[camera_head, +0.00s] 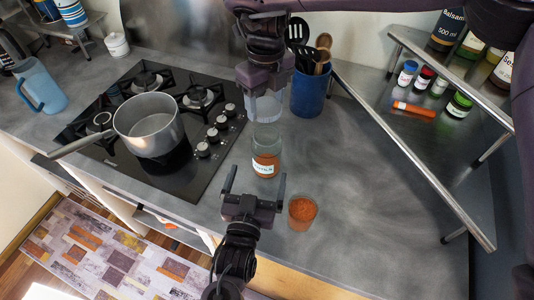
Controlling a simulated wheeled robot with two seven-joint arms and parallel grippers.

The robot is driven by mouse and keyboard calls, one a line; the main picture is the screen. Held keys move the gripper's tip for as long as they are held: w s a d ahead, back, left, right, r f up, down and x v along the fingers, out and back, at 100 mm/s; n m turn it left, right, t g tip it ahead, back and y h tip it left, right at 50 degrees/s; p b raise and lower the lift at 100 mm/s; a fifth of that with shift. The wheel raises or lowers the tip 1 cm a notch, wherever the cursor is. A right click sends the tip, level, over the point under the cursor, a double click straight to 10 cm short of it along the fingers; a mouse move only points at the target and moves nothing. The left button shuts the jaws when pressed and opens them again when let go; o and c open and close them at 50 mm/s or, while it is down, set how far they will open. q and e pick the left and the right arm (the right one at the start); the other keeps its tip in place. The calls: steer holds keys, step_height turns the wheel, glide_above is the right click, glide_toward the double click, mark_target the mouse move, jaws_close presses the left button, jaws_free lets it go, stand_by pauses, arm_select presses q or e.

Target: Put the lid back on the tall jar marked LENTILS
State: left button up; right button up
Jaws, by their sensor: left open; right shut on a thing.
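The tall clear jar (265,164) with a white label and orange-red contents stands upright on the counter, right of the stove. My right gripper (265,94) is above the jar, shut on a pale, see-through thing that looks like the lid (266,108). The lid is over the jar's mouth; I cannot tell whether the two touch. My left gripper (255,184) is open and empty, in front of the jar on the near side, its fingers pointing toward it. The fingertips' exact distance from the jar is unclear.
A small glass of orange-red contents (302,212) stands right of my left gripper. A blue utensil holder (309,92) is behind the jar. A pot (148,122) sits on the stove (110,166). A metal shelf (400,142) with spice jars is at right. Counter between is clear.

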steer(key=shift+w+f, duration=0.1)
steer(key=shift+w, duration=0.05)
arm_select(q)
steer(key=w, duration=0.4)
steer(key=w+d, duration=0.1)
steer(key=w, duration=0.3)
steer(key=w+d, duration=0.1)
steer(key=w, duration=0.3)
steer(key=shift+w+d, duration=0.15)
steer(key=shift+d, duration=0.1)
arm_select(e)
steer(key=shift+w, duration=0.1)
arm_select(q)
steer(key=shift+f, duration=0.1)
steer(key=c, duration=1.5)
arm_select(e)
glide_above(267, 132)
steer(key=shift+f, duration=2.5)
steer(key=shift+f, duration=0.1)
steer(key=shift+f, duration=0.8)
steer(key=shift+f, duration=0.55)
